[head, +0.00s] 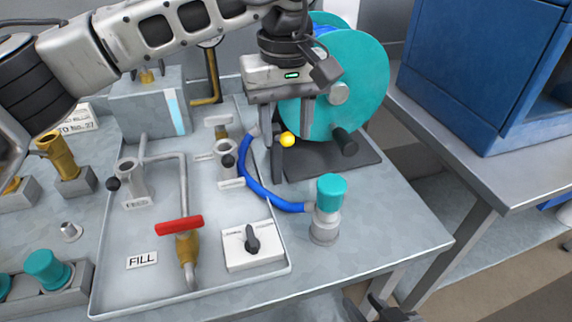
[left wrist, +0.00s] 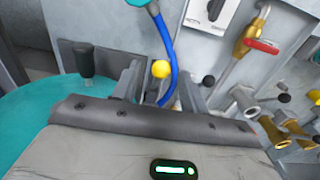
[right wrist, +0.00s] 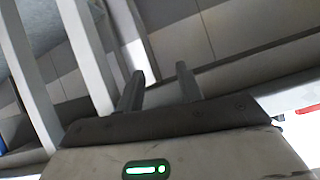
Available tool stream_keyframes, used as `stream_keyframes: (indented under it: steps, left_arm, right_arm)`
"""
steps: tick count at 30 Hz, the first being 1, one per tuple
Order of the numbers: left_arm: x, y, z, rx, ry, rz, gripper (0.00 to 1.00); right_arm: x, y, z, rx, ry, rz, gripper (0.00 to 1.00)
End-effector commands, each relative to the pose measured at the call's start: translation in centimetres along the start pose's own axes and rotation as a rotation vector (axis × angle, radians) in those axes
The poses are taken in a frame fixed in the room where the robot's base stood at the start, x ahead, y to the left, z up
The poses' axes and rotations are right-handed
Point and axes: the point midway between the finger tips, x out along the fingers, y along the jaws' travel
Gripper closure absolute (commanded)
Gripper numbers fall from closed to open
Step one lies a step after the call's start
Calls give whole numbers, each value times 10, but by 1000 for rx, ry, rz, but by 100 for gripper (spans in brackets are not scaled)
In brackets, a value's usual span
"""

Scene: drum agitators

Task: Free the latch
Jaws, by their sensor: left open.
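A yellow ball knob (head: 287,139), the likely latch, sits beside the teal reel (head: 345,80). My left gripper (head: 291,132) points down at it, open. In the left wrist view the yellow knob (left wrist: 161,69) shows between the tips of the left gripper (left wrist: 160,82); I cannot tell whether either finger touches it. The knob's mount is hidden by the gripper. My right gripper (right wrist: 160,80) is open and empty; in the head view part of it (head: 385,308) shows low, beyond the bench's front edge.
A blue hose (head: 262,192) curves from near the knob to a teal-capped fitting (head: 328,205). A tray (head: 115,285) holds a red-handled valve (head: 180,225) and a white dial box (head: 252,245). A black reel handle (head: 345,142) stands right of the knob. A blue cabinet (head: 480,60) is at right.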

Motion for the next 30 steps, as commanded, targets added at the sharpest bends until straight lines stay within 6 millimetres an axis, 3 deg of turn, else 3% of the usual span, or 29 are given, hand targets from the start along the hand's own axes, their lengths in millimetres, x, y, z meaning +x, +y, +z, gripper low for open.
stream_keyframes:
  steps: [10, 30]
  left_arm:
    - [0, 0, 0, 0, -1, -1, 56]
    - [-84, 0, 0, 1, -1, 0, 56]
  right_arm:
    - [14, 10, 30, -50, -56, 27, 64]
    - [-6, 15, 10, -96, -103, 59, 64]
